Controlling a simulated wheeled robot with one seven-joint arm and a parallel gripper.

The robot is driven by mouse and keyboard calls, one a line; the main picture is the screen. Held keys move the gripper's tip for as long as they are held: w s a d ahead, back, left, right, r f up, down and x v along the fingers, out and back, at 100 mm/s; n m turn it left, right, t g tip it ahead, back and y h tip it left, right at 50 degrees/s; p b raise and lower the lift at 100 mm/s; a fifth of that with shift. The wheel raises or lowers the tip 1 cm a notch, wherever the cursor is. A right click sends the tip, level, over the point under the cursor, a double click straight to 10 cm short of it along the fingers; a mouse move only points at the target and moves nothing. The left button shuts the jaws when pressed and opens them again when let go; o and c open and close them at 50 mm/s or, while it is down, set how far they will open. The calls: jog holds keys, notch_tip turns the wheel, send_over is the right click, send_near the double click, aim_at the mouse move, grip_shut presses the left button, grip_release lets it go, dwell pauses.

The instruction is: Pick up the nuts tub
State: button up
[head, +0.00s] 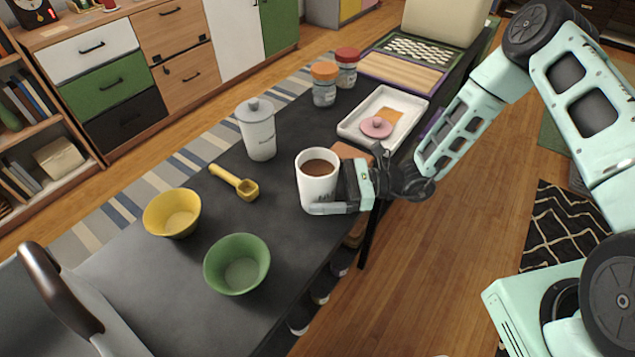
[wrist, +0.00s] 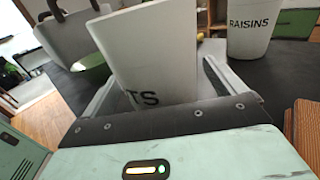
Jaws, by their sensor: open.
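The nuts tub (head: 316,188) is a white, open-topped tub with brown contents, standing upright on the dark table near its right edge. In the wrist view the nuts tub (wrist: 155,60) fills the middle, with the letters "TS" showing low on its wall. My gripper (head: 328,190) reaches in from the right with its jaws open around the tub. In the wrist view my gripper (wrist: 162,78) has one finger on each side of the tub, with a gap visible at the right finger. The far finger is mostly hidden behind the tub in the head view.
A lidded white tub (head: 258,130), labelled RAISINS in the wrist view (wrist: 250,32), stands behind. A yellow scoop (head: 235,182), yellow bowl (head: 173,213) and green bowl (head: 237,264) lie to the left. A white tray (head: 356,122) holds a pink lid (head: 376,127). Two jars (head: 325,88) stand farther back.

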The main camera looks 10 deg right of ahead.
jog(key=shift+a, duration=0.4)
jog(key=shift+c, duration=0.2)
jog(key=c, duration=1.2)
